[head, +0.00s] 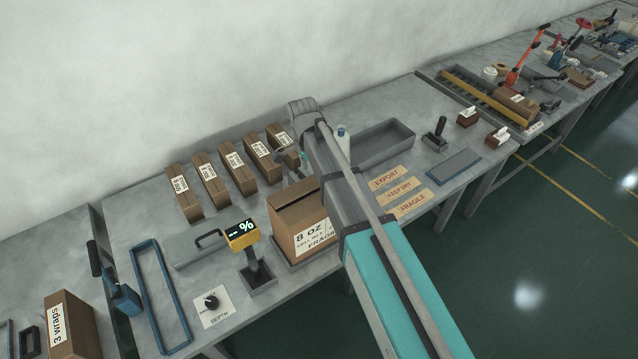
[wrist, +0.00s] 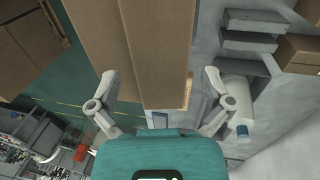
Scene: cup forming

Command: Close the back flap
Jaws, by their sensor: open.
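A brown cardboard box (head: 297,233) with a white label reading "8 OZ" and "FRAGILE" stands at the middle of the bench in the head view. My arm covers its right side, and the state of its back flap is unclear there. In the wrist view, brown cardboard panels (wrist: 160,45) with a seam between them reach down between my fingers. I cannot tell which panel is the back flap. My gripper (wrist: 161,75) is open, with one finger on each side of the cardboard. In the head view it is mostly hidden behind my arm near the box's back.
A white bottle with a blue cap (wrist: 240,100) stands close to my right finger in the wrist view. Several labelled cartons (head: 208,180) line the back. A yellow display (head: 242,235) stands left of the box. A grey tray (head: 383,146) and label strips (head: 398,190) lie right.

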